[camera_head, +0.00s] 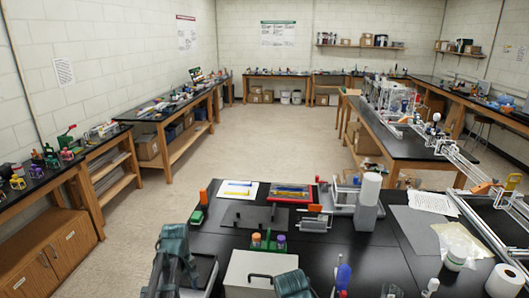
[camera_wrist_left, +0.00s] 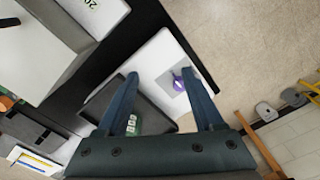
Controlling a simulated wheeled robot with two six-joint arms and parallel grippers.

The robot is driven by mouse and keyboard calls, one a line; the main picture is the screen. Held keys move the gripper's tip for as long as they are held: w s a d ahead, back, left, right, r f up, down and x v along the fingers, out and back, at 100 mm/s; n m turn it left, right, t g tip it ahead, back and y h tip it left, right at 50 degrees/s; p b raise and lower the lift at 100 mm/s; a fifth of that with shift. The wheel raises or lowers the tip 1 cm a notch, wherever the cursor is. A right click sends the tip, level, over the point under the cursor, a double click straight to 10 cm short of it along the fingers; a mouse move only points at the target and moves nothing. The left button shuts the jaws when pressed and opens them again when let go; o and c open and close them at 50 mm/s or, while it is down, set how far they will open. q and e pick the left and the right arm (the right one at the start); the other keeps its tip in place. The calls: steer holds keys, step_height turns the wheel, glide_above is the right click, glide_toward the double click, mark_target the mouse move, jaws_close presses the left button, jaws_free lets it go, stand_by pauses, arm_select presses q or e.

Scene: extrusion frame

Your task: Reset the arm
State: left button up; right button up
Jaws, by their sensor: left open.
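My left gripper (camera_wrist_left: 160,73) shows in the left wrist view with its two blue fingers spread and nothing held between them. A purple item (camera_wrist_left: 178,82) on a grey patch of a white board (camera_wrist_left: 160,52) shows behind the fingers; they look apart from it. In the head view the teal left gripper (camera_head: 175,252) is at the lower left, over the table's left edge; its fingertips are hard to make out. A second teal part, seemingly my right gripper (camera_head: 292,284), is at the bottom middle, cut off by the picture edge, so its jaws are hidden.
The black table (camera_head: 335,258) holds a grey box (camera_head: 250,272), a green rack (camera_head: 268,241) with bottles, a white cylinder (camera_head: 369,188) and a paper roll (camera_head: 504,281). White extrusion rails (camera_head: 440,145) run along the right. The floor (camera_head: 225,145) beyond is clear.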

arm_select(q)
steer(key=s+d+f+m+b, duration=0.4)
steer(key=s+d+m, duration=0.3)
steer(key=d, duration=0.4)
steer(key=s+d+f+m+y+b, duration=0.1)
steer(key=s+d+f+m+b, duration=0.3)
steer(key=s+d+m, duration=0.3)
steer(key=d+f, duration=0.1)
steer(key=d, duration=0.2)
steer(key=shift+s+d+f, duration=0.35)
steer(key=shift+d+f, duration=0.05)
arm_select(e)
step_height(320, 180, down, 10)
